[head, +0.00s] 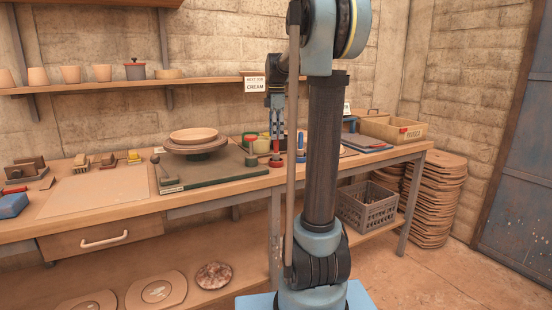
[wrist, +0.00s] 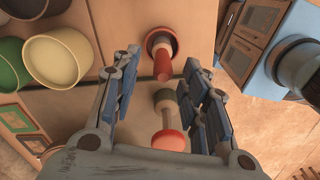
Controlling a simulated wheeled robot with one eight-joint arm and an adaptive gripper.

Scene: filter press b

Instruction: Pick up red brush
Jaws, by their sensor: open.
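In the wrist view, two small upright-looking tools with red parts show near my gripper (wrist: 160,75). One has a red handle (wrist: 162,66) above a round dark and red base, just beyond the fingertips. The other, with a dark end, a pale stem and a red round end (wrist: 168,140), shows between the fingers. I cannot tell for sure which is the red brush. In the head view, my gripper (head: 276,125) points down over the bench, above a red-based tool (head: 276,162). My gripper is open, and nothing is clearly held.
Cups of glaze (wrist: 55,60) stand close to the left of the fingers in the wrist view. In the head view, a turntable with a bowl (head: 194,135) is to the left. A wooden box (head: 392,131) stands to the right on the workbench (head: 110,213).

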